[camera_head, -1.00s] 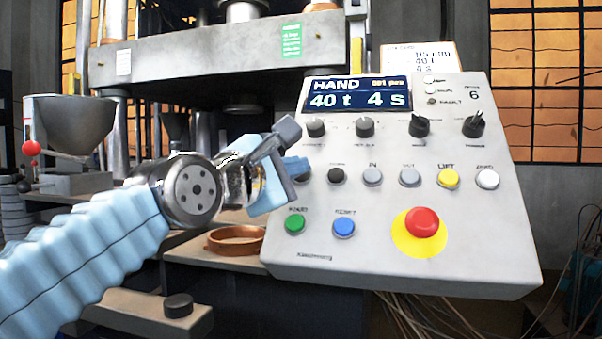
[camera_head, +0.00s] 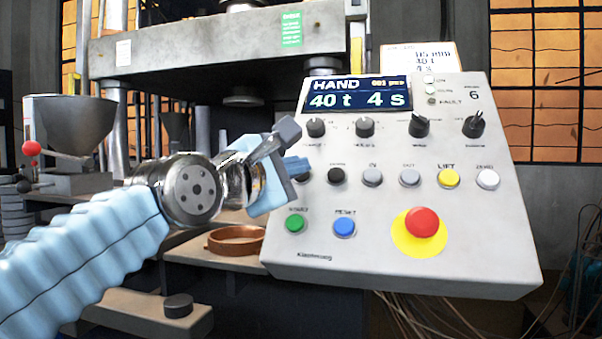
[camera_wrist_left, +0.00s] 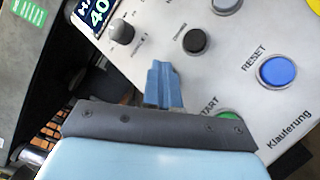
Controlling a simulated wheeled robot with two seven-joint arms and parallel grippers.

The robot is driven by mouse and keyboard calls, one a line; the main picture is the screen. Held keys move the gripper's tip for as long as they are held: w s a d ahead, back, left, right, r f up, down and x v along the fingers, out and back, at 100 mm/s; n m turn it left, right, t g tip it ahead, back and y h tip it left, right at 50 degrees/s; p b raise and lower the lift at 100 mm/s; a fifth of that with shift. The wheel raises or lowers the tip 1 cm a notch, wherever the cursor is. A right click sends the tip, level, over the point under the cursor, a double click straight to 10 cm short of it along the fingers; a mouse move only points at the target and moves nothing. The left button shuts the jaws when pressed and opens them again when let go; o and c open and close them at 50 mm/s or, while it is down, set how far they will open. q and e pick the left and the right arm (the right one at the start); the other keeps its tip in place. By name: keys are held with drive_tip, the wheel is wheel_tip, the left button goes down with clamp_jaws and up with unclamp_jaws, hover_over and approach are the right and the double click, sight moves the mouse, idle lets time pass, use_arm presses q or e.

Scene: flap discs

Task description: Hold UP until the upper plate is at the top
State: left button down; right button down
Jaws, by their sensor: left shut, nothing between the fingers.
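The upper plate (camera_head: 215,48) is a thick grey slab with a green label and a white label, between the press columns in the head view. The wrist view shows the fingertips (camera_wrist_left: 163,84) against the panel, but I cannot see the contact itself. My right gripper is out of view.
The control panel (camera_head: 400,262) shows HAND, 40 t and 4 s on its display (camera_head: 358,96). A green button (camera_head: 295,224), a blue RESET button (camera_head: 344,226) and a red stop button (camera_head: 422,222) sit below. A copper ring (camera_head: 236,240) lies left of the panel.

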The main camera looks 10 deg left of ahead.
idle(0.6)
use_arm(q)
drive_tip(key=shift+s+r, duration=0.5)
drive_tip(key=shift+s, duration=0.1)
drive_tip(key=shift+s+r, duration=0.1)
drive_tip(key=shift+s+a+r, duration=0.1)
drive_tip(key=shift+s+r, duration=1.45)
drive_tip(key=shift+s, duration=0.3)
